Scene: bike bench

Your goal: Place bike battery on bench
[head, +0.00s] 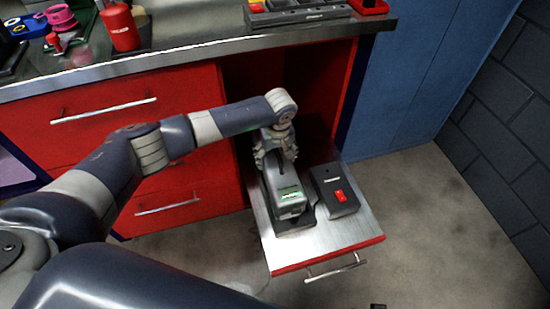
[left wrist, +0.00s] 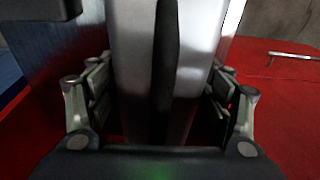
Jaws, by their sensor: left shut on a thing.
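The bike battery (head: 288,196) is a grey block with a dark stripe and a small green mark. It lies over a dark base on a pulled-out metal shelf (head: 334,233) under the bench. My left gripper (head: 276,155) is shut on the back part of the battery. In the left wrist view the battery (left wrist: 197,62) fills the middle, between the two fingers (left wrist: 163,100). The bench top (head: 200,54) is above and behind the shelf. I cannot tell whether the battery touches its base. My right gripper is not in view.
A black box with a red switch (head: 340,195) sits beside the battery on the shelf. A red bottle (head: 120,25), coloured spools (head: 61,16) and a grey tray (head: 295,12) stand on the bench top. Its middle stretch is clear. Red drawers (head: 120,110) are at left.

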